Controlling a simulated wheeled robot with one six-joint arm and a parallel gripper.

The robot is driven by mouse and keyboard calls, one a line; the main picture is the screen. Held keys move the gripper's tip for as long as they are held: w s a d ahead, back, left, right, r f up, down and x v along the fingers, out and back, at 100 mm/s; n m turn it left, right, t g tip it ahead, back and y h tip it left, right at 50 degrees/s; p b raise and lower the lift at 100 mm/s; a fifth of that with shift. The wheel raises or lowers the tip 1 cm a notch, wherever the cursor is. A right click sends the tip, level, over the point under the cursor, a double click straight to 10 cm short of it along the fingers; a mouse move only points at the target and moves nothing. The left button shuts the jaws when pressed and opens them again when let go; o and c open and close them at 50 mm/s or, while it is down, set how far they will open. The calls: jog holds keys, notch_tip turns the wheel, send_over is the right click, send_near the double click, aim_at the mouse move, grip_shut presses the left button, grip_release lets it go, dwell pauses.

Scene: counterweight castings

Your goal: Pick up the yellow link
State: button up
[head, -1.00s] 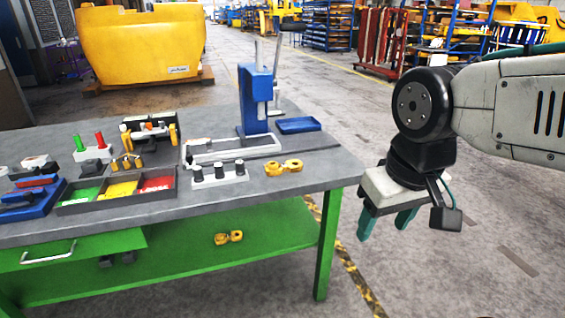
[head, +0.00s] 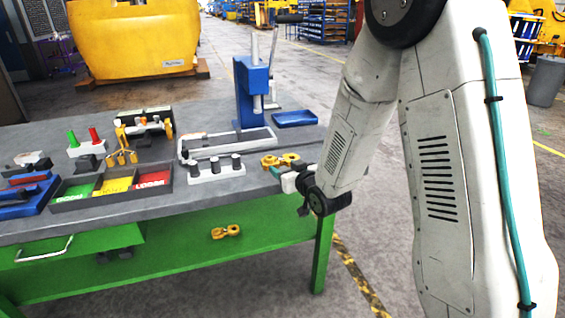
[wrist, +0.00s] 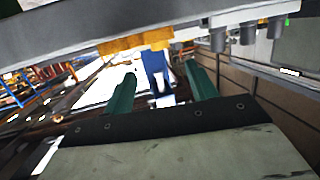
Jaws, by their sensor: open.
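A yellow link (head: 280,160) with two rounded ends lies on the grey bench top near its right front edge. A second yellow link (head: 226,231) lies on the green lower shelf. My gripper (head: 277,173) is at the bench's right front edge, close by the upper link, and partly hidden by its own wrist. In the wrist view, the two teal fingers (wrist: 161,90) stand apart with nothing between them. That view is turned over, and a yellow link (wrist: 135,42) shows at its top by the bench slab. I cannot tell whether a finger touches it.
The grey bench (head: 255,190) has a block with black pegs (head: 215,167), a blue press (head: 252,90), a blue tray (head: 295,118) and a three-colour bin (head: 112,185). Smaller yellow parts (head: 122,157) stand behind the bin. Open floor lies right of the bench.

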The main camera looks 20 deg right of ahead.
aim_at(270, 159)
jog(key=shift+w+a+f, duration=0.15)
jog(key=shift+w+f, duration=0.1)
jog(key=shift+w, duration=0.2)
jog(key=x, duration=0.7)
grip_shut()
jog(key=shift+r, duration=0.2)
